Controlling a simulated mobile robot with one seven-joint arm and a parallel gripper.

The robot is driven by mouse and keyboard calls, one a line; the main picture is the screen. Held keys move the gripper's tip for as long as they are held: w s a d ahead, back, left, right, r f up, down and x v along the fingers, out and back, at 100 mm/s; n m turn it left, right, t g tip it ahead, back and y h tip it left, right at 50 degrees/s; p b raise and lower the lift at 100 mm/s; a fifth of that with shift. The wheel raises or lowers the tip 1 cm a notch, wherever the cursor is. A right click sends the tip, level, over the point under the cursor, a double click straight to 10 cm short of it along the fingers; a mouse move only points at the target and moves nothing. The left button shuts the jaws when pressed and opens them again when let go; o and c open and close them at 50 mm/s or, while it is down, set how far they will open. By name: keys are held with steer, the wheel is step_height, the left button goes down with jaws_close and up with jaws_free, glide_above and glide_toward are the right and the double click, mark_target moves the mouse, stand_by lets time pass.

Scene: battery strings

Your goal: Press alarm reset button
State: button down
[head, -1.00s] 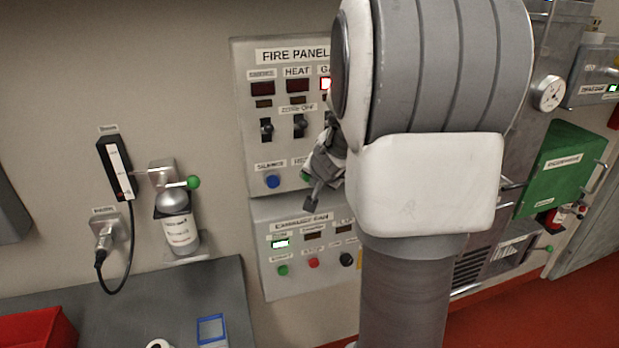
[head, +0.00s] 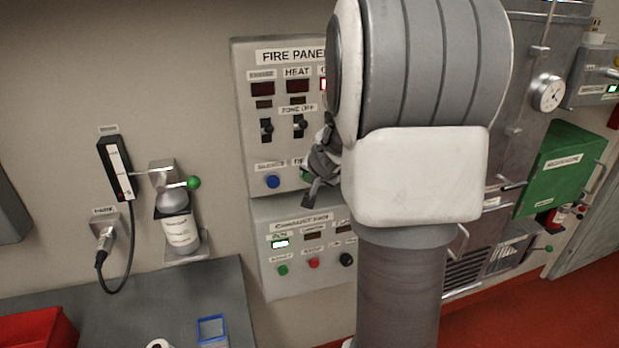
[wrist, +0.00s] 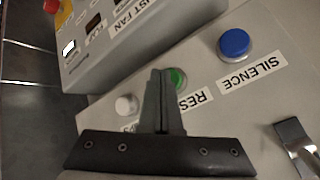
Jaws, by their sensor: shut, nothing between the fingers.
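The green button above the RESET label shows in the wrist view (wrist: 179,80), its left part hidden behind my fingers. In the head view only a bit of it (head: 305,175) shows beside my gripper (head: 312,195). My gripper (wrist: 163,75) is shut and empty, its tips pointing at the panel and overlapping the green button in the wrist view. I cannot tell whether they touch it. The button sits on the fire panel (head: 240,120), whose right side is hidden by my arm. A red light glows by the arm's edge.
A blue SILENCE button (wrist: 234,43) and a white button (wrist: 126,104) flank the green one. A metal toggle (wrist: 297,145) is near. The exhaust fan box (head: 270,225) sits below, with its own green (head: 282,270) and red (head: 313,263) buttons.

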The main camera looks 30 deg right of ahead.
steer(key=shift+w+d, duration=0.15)
steer(key=shift+w, duration=0.4)
stand_by(0.4)
steer(key=shift+s, duration=0.1)
steer(key=shift+s+a+b, duration=0.25)
steer(key=shift+s+b, duration=0.15)
steer(key=shift+s, duration=0.6)
steer(key=shift+s, duration=0.1)
steer(key=s, duration=0.2)
steer(key=s+a+b, duration=0.1)
steer(key=s, duration=0.1)
steer(key=shift+s+a+b, duration=0.15)
steer(key=shift+s+b, duration=0.15)
stand_by(0.5)
